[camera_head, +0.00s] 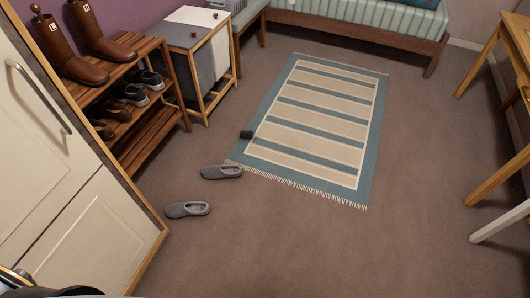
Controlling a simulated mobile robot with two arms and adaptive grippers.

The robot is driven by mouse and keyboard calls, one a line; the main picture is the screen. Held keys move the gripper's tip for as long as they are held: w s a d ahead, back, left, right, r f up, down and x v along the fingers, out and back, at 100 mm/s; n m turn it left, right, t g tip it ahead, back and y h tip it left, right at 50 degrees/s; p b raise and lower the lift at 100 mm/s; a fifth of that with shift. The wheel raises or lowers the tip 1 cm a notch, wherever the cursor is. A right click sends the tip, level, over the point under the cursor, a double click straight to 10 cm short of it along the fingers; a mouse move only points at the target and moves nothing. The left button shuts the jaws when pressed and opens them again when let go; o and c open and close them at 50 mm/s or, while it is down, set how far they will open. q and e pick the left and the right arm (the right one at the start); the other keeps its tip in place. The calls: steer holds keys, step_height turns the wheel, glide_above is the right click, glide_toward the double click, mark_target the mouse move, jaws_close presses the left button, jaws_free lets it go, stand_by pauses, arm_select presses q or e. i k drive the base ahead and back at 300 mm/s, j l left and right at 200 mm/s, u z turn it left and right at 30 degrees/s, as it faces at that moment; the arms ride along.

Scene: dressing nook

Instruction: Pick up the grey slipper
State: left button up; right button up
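Two grey slippers lie on the brown carpet left of centre. One grey slipper (222,172) lies beside the near left corner of the striped rug. The other grey slipper (187,209) lies nearer to me and a little further left, apart from the first. Both rest flat, with toes and openings in sight. Neither of my grippers is in view. Only a dark and metallic bit, which seems to be part of my own body, shows at the bottom left corner.
A cream cabinet (60,150) stands close at left. A wooden shoe rack (153,146) holds boots and shoes. A hamper (188,62), a bench bed (360,31) and a wooden table (497,180) line the edges. The near floor is clear.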

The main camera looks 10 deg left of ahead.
mark_target(210, 172)
steer(key=i+l+z, duration=0.1)
steer(key=i, duration=0.8)
steer(key=i+l, duration=0.15)
steer(key=i, duration=0.75)
steer(key=i+l+u, duration=0.1)
steer(key=i+u, duration=0.3)
steer(key=i+l+u, duration=0.15)
steer(key=u, duration=0.3)
steer(key=i+l+u, duration=0.25)
steer(key=u, duration=0.15)
steer(key=i+l+u, duration=0.2)
steer(key=l+u, duration=0.2)
